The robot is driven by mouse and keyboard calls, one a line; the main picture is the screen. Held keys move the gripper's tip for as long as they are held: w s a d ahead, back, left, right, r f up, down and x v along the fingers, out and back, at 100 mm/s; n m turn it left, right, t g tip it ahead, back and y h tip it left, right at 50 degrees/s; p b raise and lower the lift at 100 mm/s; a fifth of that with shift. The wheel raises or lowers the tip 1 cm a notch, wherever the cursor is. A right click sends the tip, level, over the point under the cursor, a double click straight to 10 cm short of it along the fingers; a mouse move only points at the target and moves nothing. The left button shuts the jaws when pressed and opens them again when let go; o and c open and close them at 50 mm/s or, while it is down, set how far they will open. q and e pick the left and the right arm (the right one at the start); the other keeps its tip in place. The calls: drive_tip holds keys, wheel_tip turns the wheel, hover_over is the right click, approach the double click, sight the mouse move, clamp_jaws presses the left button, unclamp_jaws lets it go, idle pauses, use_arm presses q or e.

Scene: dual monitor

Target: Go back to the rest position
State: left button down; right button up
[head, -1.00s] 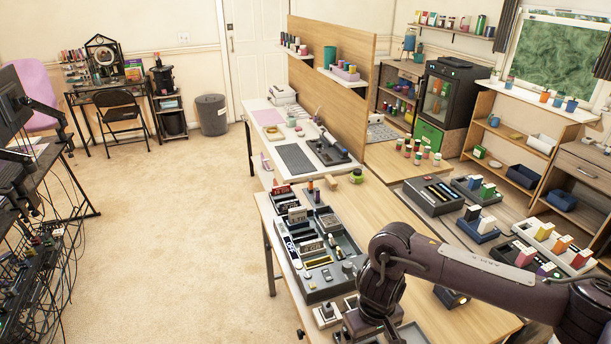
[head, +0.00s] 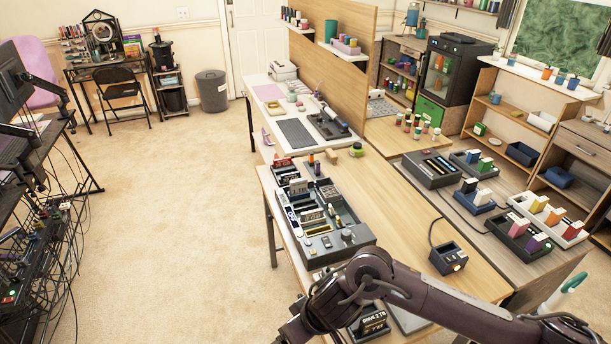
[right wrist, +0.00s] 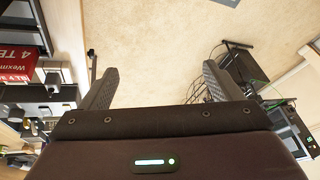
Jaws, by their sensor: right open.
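My right arm reaches in from the lower right of the head view, with its elbow bend over the front of the workbench. Its hand is cut off at the bottom edge there. In the right wrist view my right gripper (right wrist: 158,85) is open, its two dark fingers wide apart with only carpet between them. It holds nothing. My left gripper does not show in either view.
The workbench (head: 400,215) carries a grey organiser (head: 335,243) with several small parts. A desk with cables (head: 45,215) is at the left. The carpet (head: 165,240) between is clear.

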drive_tip(key=s+a+r+t+y, duration=0.2)
drive_tip(key=a+r, duration=0.2)
drive_tip(key=a, duration=0.2)
wheel_tip(320, 180, up, 5)
drive_tip(key=w+d+m+t, duration=0.2)
drive_tip(key=t, duration=0.1)
drive_tip(key=s+d+f+m+g+h, duration=0.25)
drive_tip(key=s+d, duration=0.25)
drive_tip(key=d, duration=0.8)
drive_tip(key=s+d+f+m+g+h, duration=0.15)
drive_tip(key=s+d+h, duration=0.3)
drive_tip(key=d, duration=0.75)
wheel_tip(320, 180, down, 30)
drive_tip(key=s+b, duration=0.1)
drive_tip(key=s, duration=0.1)
use_arm(q)
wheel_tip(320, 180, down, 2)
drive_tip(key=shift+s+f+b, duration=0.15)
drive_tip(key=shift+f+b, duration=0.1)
drive_tip(key=shift+b, duration=0.5)
use_arm(e)
drive_tip(key=s+d+f+g, duration=0.1)
drive_tip(key=s+d+f, duration=0.1)
drive_tip(key=s+f, duration=0.8)
drive_tip(key=s+d+f+g, duration=0.1)
drive_tip(key=s+d+f, duration=0.1)
drive_tip(key=s+f, duration=0.8)
drive_tip(key=shift+s+f, duration=0.35)
drive_tip(key=shift+f, duration=0.2)
